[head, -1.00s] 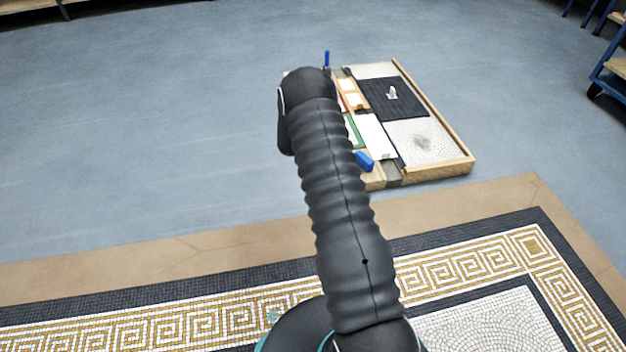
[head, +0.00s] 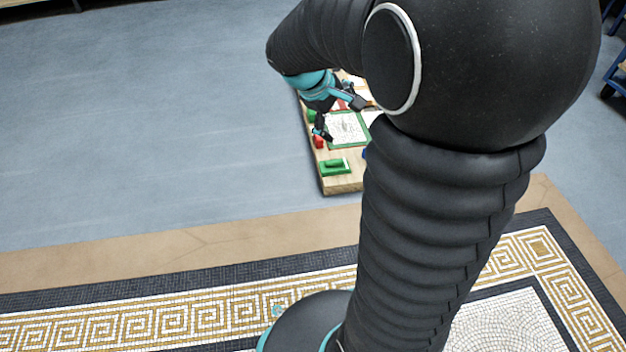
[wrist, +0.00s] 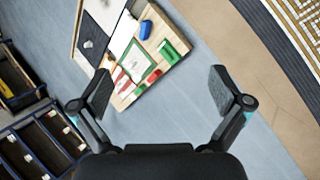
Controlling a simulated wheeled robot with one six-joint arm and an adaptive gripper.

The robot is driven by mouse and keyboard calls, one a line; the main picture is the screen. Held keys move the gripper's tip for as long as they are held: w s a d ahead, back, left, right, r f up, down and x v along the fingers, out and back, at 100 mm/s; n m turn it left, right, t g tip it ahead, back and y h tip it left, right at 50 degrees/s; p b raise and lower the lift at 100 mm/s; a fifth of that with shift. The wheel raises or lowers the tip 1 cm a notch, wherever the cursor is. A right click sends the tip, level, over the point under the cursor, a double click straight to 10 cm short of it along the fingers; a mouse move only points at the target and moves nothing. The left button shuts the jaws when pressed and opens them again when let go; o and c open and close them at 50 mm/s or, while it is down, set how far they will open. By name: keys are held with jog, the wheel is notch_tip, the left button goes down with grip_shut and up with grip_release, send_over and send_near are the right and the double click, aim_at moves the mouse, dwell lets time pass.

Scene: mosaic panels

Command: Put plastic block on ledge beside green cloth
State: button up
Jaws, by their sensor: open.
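My gripper (head: 341,119) is open and empty, above the left part of a low wooden platform (head: 343,187). In the wrist view its fingers (wrist: 162,90) are spread wide, with the platform beyond them. A green-bordered white sheet (head: 346,128) lies on the platform. A green piece with a raised bar (head: 335,166) is near the front edge. A small red block (head: 318,142) and a small green block (head: 312,116) lie along the left edge. A blue block (wrist: 146,29) shows in the wrist view. I cannot tell which piece is the plastic block or which green item is cloth.
In the wrist view a dark mat (wrist: 92,38) lies on the platform's far part, and wooden shelves (wrist: 45,140) stand at lower left. A mosaic floor border (head: 150,312) lies before the platform. Grey-blue floor (head: 150,130) is clear at left.

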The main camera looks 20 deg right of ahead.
jog(key=s+a+r+m+t+y, duration=0.2)
jog(key=s+a+y, duration=0.1)
jog(key=s+a, duration=0.4)
jog(key=s+a+r+m+t+y, duration=0.2)
jog(key=s+a, duration=0.5)
jog(key=s, duration=0.4)
jog(key=shift+s+a+r+m+y, duration=0.35)
jog(key=shift+m+y, duration=0.25)
jog(key=shift+m, duration=0.1)
